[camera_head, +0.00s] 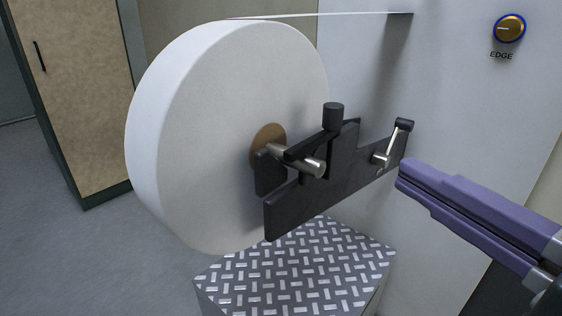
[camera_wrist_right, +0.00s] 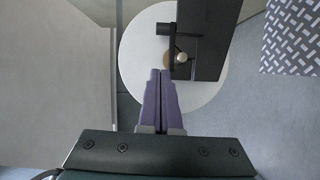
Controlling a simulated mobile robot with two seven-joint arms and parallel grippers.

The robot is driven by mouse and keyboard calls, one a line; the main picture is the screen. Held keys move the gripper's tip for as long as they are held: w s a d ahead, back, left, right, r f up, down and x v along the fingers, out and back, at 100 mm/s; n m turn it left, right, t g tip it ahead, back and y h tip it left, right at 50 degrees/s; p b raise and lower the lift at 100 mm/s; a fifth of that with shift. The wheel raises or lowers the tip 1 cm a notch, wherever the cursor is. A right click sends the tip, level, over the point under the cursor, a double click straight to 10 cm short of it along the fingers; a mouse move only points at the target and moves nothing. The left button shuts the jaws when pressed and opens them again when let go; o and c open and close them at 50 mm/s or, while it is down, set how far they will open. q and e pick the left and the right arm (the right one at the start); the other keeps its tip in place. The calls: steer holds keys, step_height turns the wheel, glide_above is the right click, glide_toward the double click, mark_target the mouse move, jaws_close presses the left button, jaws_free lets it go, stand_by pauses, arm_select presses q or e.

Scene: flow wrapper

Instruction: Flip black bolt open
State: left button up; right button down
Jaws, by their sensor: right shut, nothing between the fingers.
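The black bolt assembly (camera_head: 335,180) stands in front of a large white roll (camera_head: 215,120) in the head view. It has a black cylindrical knob (camera_head: 333,117) on its upper part and a metal rod (camera_head: 300,160) running through it from the roll's core. A small lever with a black grip (camera_head: 404,125) sits at its right end. My right gripper (camera_head: 402,179) is shut and empty, just right of the assembly and below the small lever, apart from it. In the right wrist view the purple fingers (camera_wrist_right: 160,75) are together, with the black assembly (camera_wrist_right: 205,40) beyond them. My left gripper is not in view.
A grey machine wall (camera_head: 450,90) rises behind the assembly and carries a gold EDGE knob (camera_head: 509,28). A metal tread-plate step (camera_head: 300,265) lies below. A brown cabinet (camera_head: 75,90) stands at the far left, with open floor (camera_head: 70,250) before it.

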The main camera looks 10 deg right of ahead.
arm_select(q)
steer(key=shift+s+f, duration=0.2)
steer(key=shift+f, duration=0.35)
arm_select(e)
steer(key=shift+s+a+f+n, duration=0.1)
steer(key=shift+a+f+n, duration=0.1)
steer(key=shift+f+n, duration=0.1)
arm_select(q)
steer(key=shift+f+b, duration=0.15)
steer(key=shift+b, duration=0.2)
arm_select(e)
steer(key=w, duration=1.3)
steer(key=shift+a, duration=0.4)
steer(key=shift+w, duration=0.1)
